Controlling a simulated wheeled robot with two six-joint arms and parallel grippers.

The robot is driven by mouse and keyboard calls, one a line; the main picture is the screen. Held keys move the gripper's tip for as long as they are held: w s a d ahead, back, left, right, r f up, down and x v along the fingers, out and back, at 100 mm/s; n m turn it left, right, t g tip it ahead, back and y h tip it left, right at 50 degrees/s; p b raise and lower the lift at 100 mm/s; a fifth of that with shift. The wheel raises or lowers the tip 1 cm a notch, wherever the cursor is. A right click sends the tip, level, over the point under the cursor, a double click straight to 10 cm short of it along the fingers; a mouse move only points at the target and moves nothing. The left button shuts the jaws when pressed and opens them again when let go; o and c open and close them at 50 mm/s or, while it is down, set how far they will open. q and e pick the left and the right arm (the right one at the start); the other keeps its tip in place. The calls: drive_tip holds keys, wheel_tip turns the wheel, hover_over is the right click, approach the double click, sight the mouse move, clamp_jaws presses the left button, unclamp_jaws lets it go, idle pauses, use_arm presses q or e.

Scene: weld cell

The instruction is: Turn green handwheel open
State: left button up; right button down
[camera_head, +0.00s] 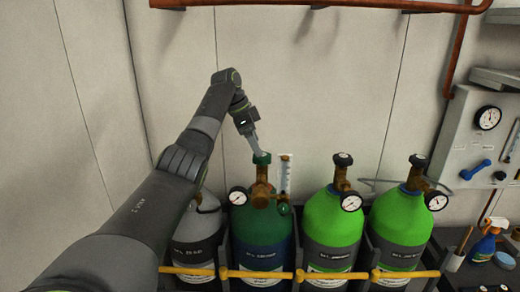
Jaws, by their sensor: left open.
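The green handwheel (262,158) sits on top of the brass valve (261,187) of the dark green cylinder (261,235), near the middle of the head view. My left gripper (257,148) reaches in from the left and points down at the handwheel, with its fingertips just above or at its rim. Its jaws are open, and I cannot tell whether they touch the wheel. A gauge (238,196) and a clear flow tube (286,173) flank the valve. My right gripper is not in view.
A grey cylinder (197,231) stands left, partly behind my left arm. Two bright green cylinders (334,222) (403,216) with black handwheels (343,159) stand right. A yellow bar (325,275) runs in front. A gauge panel (480,140) hangs at right; a copper pipe (330,5) runs above.

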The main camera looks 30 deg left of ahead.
sight(262, 160)
use_arm(q)
drive_tip(key=p+x, duration=0.1)
drive_tip(key=x, duration=0.2)
drive_tip(key=shift+w+d+f, duration=0.1)
drive_tip(key=shift+f, duration=0.15)
drive_tip(key=shift+w+f, duration=0.1)
drive_tip(key=shift+f, duration=0.4)
drive_tip(key=shift+d, duration=0.1)
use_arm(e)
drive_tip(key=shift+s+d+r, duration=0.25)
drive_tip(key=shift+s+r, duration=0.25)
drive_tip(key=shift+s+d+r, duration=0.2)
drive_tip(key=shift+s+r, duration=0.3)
use_arm(q)
drive_tip(key=c, duration=1)
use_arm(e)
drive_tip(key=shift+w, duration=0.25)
